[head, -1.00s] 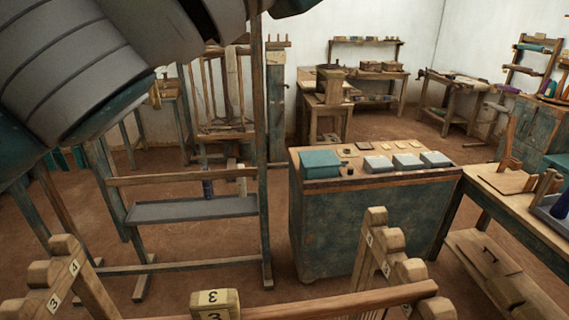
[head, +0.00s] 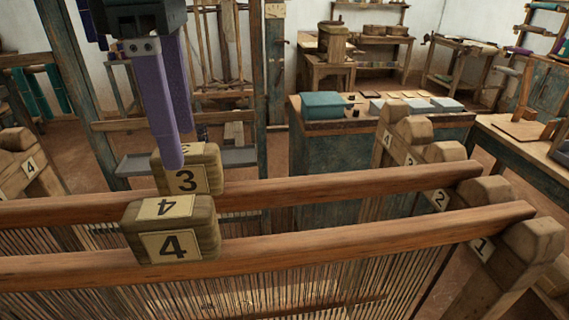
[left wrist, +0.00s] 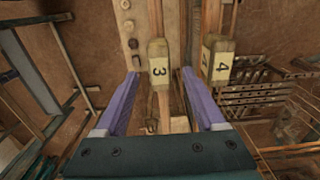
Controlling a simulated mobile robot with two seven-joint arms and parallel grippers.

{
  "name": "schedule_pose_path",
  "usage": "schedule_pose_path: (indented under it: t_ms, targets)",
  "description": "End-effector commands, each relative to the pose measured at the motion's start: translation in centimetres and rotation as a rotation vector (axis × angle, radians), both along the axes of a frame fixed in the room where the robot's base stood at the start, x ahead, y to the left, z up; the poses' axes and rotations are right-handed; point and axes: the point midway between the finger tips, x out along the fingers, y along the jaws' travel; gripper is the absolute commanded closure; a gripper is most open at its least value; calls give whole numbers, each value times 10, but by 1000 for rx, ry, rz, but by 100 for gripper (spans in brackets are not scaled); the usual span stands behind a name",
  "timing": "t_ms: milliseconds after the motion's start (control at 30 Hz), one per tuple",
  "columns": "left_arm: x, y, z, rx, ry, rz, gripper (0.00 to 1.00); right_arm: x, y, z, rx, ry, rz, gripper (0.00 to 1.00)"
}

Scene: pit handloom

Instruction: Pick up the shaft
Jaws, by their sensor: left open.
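Two wooden shafts lie side by side across the loom frame. The back shaft (head: 350,188) carries a block numbered 3 (head: 205,172), and the front shaft (head: 360,236) carries a block numbered 4 (head: 172,229). My left gripper (head: 178,150) points down with open purple fingers at the block 3. Its near finger overlaps the block in the head view, so I cannot tell the exact height. In the left wrist view, the block 3 (left wrist: 159,72) shows between the fingertips (left wrist: 160,76), with block 4 (left wrist: 218,60) right of them. My right gripper is not in view.
Notched, numbered wooden supports (head: 420,140) stand at the shafts' right ends, and another (head: 25,165) stands at the left. Many thin cords hang below the shafts. A teal cabinet (head: 310,165) with boxes stands behind. A tall post (head: 262,80) rises behind the gripper.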

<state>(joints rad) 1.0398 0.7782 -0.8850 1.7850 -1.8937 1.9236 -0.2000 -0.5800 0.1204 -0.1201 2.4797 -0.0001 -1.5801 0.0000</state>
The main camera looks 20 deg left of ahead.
Motion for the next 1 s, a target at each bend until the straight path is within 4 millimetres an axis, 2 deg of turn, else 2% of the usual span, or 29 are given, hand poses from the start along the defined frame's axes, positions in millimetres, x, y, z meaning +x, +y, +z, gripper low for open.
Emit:
schedule_pose_path:
  t_ms: [267,400,500,600,800,1000]
  targets:
    - [-1,-1,-26,-4,5,0,29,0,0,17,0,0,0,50]
    - [-1,0,-48,-3,9,0,29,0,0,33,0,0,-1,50]
    - [0,-1,-64,-6,4,-1,29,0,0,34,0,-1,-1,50]
    - [1,-1,-71,-5,0,-1,29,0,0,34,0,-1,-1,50]
    - [1,-1,-72,-5,-1,-2,29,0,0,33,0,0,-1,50]
    - [1,-1,-72,-5,-1,-2,50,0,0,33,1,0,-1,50]
